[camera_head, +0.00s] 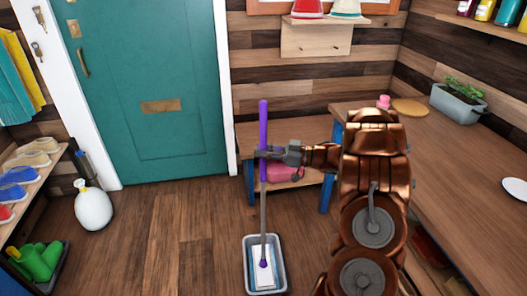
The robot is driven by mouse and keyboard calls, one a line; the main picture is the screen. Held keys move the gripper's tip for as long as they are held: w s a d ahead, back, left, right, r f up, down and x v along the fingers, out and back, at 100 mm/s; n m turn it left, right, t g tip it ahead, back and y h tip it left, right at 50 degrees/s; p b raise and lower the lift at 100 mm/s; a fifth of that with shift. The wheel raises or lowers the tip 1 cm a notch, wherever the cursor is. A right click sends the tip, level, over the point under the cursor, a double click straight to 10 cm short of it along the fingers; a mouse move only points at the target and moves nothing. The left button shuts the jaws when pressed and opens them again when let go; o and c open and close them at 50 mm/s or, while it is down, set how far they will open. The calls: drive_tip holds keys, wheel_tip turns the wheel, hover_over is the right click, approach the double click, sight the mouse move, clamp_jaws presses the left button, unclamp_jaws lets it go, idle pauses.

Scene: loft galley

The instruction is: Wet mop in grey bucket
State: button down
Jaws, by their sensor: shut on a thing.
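The mop has a purple upper handle (263,120), a grey lower shaft and a flat white-and-blue head (263,270). It stands upright in the head view. My gripper (265,154) is shut on the purple part of the handle. The grey bucket (283,278) is a rectangular tub on the floor, directly below. The mop head shows within the bucket's rim. I cannot tell whether it touches the bottom or whether there is water.
A wooden bench (305,130) with a pink item (285,174) under its top stands behind the mop. A counter (455,190) runs along the right. A white bottle (94,208) stands by the teal door (150,70). Floor left of the bucket is clear.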

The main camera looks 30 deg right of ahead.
sight(263, 135)
drive_tip(key=shift+f, duration=0.65)
idle(2.2)
drive_tip(key=shift+r+p, duration=2.3)
drive_tip(key=shift+r, duration=1.35)
